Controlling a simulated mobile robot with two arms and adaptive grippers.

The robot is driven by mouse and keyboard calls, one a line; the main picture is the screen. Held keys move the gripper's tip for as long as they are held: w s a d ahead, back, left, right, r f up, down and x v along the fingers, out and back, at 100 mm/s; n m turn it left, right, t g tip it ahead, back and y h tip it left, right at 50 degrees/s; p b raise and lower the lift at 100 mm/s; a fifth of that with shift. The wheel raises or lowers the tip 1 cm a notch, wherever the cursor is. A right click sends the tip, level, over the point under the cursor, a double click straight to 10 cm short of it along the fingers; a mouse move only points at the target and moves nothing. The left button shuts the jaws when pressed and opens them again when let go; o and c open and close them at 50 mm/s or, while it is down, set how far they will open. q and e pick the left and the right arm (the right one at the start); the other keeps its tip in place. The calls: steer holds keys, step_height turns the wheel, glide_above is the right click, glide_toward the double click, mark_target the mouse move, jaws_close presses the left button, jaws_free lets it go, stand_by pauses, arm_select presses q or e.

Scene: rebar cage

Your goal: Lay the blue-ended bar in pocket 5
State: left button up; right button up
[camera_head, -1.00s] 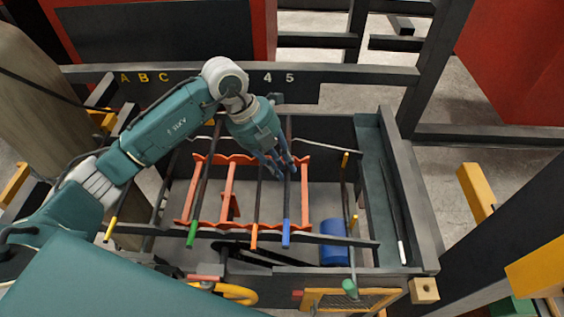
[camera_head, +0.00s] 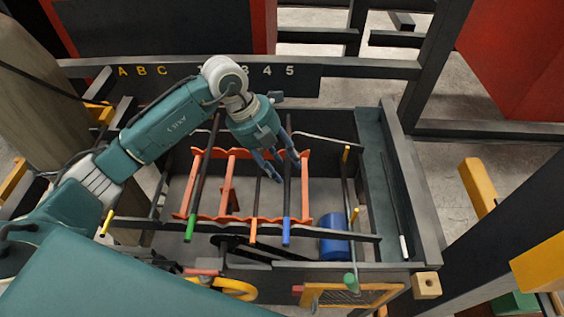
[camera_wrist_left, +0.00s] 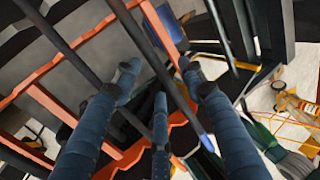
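The blue-ended bar (camera_head: 286,230) lies across the orange frame's notched rails, close to their right end. In the head view it lines up roughly with the painted 5 (camera_head: 290,71); the pocket under it is too small to make out. My left gripper (camera_head: 279,168) is just over the bar's middle, with its fingers spread. In the left wrist view, the open fingers (camera_wrist_left: 158,72) stand on both sides of the dark bar, with its blue end (camera_wrist_left: 206,142) beyond them. I see gaps between the fingers and the bar. My right gripper is out of view.
An orange-ended bar (camera_head: 253,231) and a green-ended bar (camera_head: 190,228) lie to the left on the orange frame (camera_head: 306,190). A blue cylinder (camera_head: 334,242) is right of it. A white-tipped bar (camera_head: 404,246) lies on the right side ledge.

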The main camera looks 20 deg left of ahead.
arm_select(q)
steer(key=shift+f, duration=0.15)
steer(key=v, duration=1.2)
